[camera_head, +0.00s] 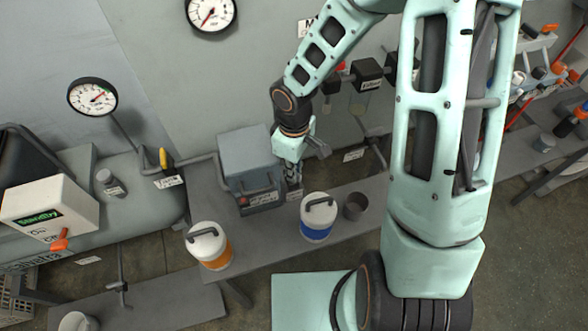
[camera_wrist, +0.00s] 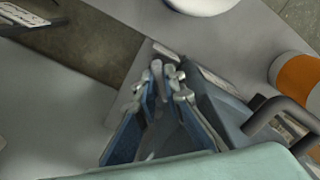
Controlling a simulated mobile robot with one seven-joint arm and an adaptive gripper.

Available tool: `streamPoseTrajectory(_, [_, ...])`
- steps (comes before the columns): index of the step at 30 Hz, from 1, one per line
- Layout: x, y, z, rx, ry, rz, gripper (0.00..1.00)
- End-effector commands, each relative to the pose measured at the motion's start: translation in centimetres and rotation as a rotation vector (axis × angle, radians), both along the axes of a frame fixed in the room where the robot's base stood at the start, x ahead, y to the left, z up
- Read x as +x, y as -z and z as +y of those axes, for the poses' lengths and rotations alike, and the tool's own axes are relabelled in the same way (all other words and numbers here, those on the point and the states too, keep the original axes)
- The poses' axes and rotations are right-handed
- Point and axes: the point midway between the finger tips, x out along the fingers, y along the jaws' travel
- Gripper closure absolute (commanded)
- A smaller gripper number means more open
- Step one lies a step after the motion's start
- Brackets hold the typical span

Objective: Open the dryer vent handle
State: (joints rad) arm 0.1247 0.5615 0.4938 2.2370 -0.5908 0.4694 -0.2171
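I cannot tell for certain which handle is the dryer vent handle. In the head view, a yellow lever (camera_head: 163,158) stands upright on the grey pipe at the left, above a small label whose text is too small to read. An orange handle (camera_head: 60,243) sits by the white Standby box. My gripper (camera_head: 292,172) points down beside the right side of the blue-grey box, well right of both levers. In the wrist view, my gripper's fingers (camera_wrist: 162,80) are close together above the bench. No lever shows between them, and their exact opening is unclear.
The blue-grey box (camera_head: 250,165) has a dark front handle. White-lidded jugs with orange (camera_head: 215,252) and blue (camera_head: 316,232) bands stand on the bench near a dark cup (camera_head: 355,206). The Standby box (camera_head: 48,208) is at far left. Gauges hang on the wall.

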Motion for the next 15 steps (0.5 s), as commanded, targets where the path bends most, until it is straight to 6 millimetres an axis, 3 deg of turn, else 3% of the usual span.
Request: streamPoseTrajectory(15, [0.01, -0.14, 0.00, 0.000, -0.094, 0.001, 1.00])
